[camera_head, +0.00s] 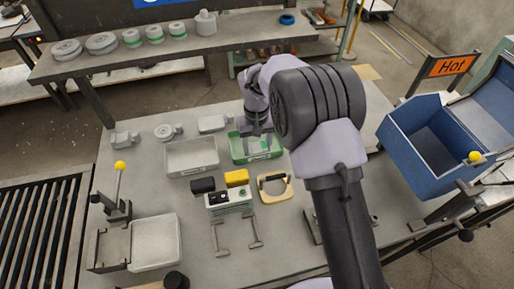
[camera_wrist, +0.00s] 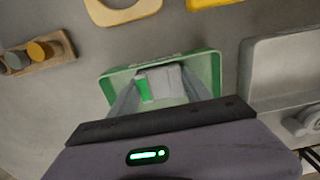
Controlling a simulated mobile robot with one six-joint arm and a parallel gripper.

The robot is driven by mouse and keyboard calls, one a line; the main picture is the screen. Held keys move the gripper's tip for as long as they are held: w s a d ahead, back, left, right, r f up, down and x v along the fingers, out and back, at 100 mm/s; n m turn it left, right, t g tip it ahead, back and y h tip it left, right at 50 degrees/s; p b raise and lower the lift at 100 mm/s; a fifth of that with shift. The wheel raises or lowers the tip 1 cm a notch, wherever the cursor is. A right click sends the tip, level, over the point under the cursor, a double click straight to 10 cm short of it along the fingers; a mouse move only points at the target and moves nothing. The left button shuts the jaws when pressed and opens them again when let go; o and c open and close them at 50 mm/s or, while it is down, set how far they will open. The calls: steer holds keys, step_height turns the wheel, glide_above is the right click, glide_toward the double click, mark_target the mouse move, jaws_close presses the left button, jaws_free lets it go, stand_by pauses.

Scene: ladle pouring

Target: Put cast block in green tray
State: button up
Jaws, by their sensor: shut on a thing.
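The green tray (camera_head: 258,160) stands on the grey table near the middle, and its rim (camera_wrist: 216,72) shows in the wrist view. My gripper (camera_head: 257,137) reaches down over this tray. In the wrist view my gripper (camera_wrist: 161,96) has its two fingers closed on the cast block (camera_wrist: 168,80), a grey piece with a green band. The block appears within the tray's outline; I cannot tell whether it touches the tray floor. In the head view my arm and gripper mostly hide the block.
A grey tray (camera_head: 192,157) stands just left of the green tray. In front are a yellow block (camera_head: 237,178), a black block (camera_head: 203,186) and a tan frame (camera_head: 273,189). Grey castings (camera_head: 168,132) lie behind. A blue bin (camera_head: 430,150) stands at the right by a Hot sign (camera_head: 453,65).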

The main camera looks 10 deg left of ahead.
steer(key=o, duration=1.7)
steer(key=shift+c, duration=0.2)
